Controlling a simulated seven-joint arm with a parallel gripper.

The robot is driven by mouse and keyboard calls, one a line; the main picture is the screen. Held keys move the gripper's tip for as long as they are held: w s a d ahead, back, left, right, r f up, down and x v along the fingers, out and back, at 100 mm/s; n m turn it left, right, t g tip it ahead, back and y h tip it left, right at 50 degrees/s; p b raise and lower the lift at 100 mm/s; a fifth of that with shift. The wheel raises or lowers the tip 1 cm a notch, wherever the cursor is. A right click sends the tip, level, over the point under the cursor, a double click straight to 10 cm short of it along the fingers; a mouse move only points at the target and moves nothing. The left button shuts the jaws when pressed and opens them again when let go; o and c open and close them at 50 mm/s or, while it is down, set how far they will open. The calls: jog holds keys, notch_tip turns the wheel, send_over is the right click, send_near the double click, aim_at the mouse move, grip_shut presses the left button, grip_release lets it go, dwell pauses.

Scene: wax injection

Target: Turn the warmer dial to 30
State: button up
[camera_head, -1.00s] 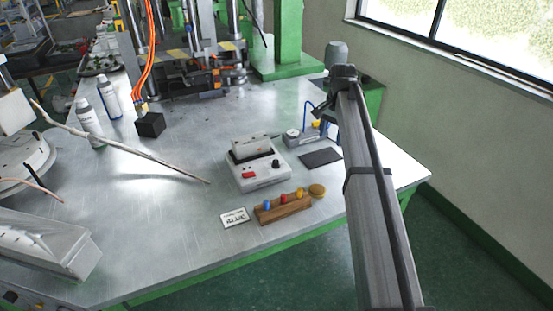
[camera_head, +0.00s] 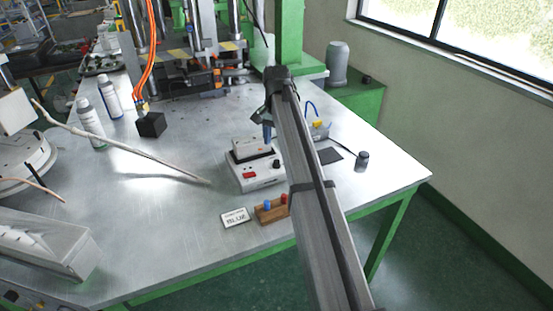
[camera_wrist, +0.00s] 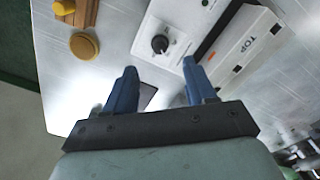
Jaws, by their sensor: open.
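The warmer (camera_head: 252,178) is a small white box with a dark top, a red switch and a black dial (camera_head: 277,164) on its right side. In the wrist view the round black dial (camera_wrist: 160,43) sits on the white face with markings around it, too small to read. My gripper (camera_head: 267,132) is over the right rear part of the warmer in the head view. In the wrist view my gripper (camera_wrist: 160,64) is open, its two blue fingers apart and empty. The dial shows between and beyond the fingertips; no contact is visible.
A wooden rack (camera_head: 270,212) with coloured pegs and a card (camera_head: 235,217) lie in front of the warmer. A dark pad (camera_head: 330,156) and a small dark cylinder (camera_head: 362,160) are to the right.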

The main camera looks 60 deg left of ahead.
aim_at(277, 161)
notch_tip(277, 161, down, 8)
jog(key=shift+r, duration=0.1)
dwell(0.4)
grip_shut()
dwell(0.4)
